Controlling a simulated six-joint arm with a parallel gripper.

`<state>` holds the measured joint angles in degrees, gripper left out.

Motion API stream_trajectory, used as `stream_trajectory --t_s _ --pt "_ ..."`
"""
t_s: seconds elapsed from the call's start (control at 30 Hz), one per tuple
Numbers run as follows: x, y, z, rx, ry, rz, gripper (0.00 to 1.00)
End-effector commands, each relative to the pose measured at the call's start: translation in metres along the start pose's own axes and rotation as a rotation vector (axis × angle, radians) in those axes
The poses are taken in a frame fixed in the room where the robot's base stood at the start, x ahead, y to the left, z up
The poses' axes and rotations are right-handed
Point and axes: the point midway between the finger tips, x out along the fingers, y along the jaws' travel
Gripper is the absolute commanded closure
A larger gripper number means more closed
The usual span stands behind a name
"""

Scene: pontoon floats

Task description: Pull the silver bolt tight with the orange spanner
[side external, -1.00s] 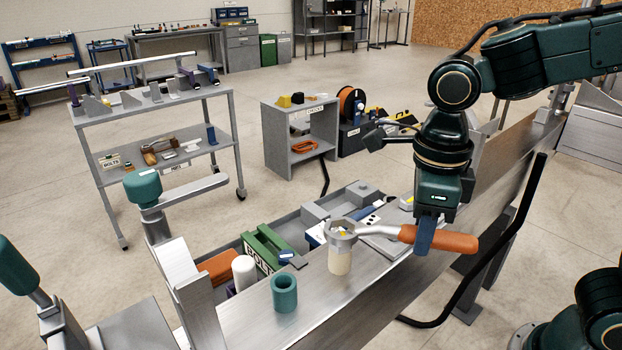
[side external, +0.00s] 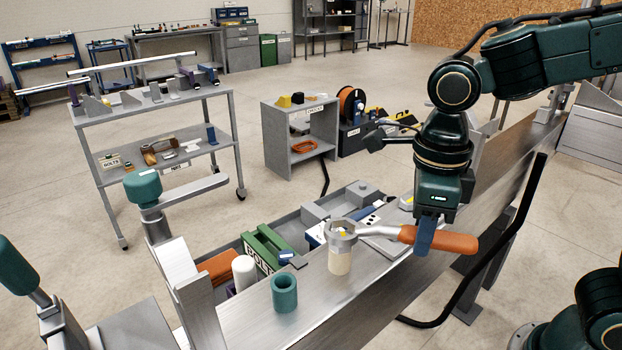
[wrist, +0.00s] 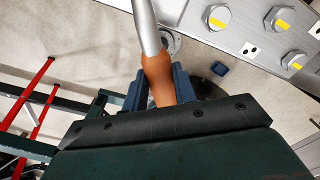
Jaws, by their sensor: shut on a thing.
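The orange spanner (side external: 452,242) has an orange handle and a grey metal shaft. In the side view its ring end sits on top of a cream upright cylinder on the metal beam. A silver bolt head (side external: 343,235) with a yellow mark appears to show inside the ring; how fully the ring is seated I cannot tell. My gripper (side external: 424,236) is shut on the orange handle, with a blue finger showing in front. In the wrist view my gripper (wrist: 160,88) has blue fingers either side of the handle (wrist: 158,75); the ring end is out of frame.
In the wrist view, silver bolt heads with yellow stripes (wrist: 217,17) stand on a plate at upper right. A teal cup (side external: 285,293) stands on the beam (side external: 375,290), near a white cylinder (side external: 244,272) and a green holder (side external: 268,246). A black curved bar runs along the beam's near side.

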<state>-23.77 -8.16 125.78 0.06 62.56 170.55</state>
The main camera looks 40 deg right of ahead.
Motion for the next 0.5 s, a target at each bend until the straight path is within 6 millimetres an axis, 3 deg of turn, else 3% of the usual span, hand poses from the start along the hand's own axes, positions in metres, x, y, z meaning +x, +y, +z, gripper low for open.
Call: stream_trajectory --t_s 0.5 --pt "0.0056 -0.0001 0.0003 0.0 0.0 0.0 1.0"
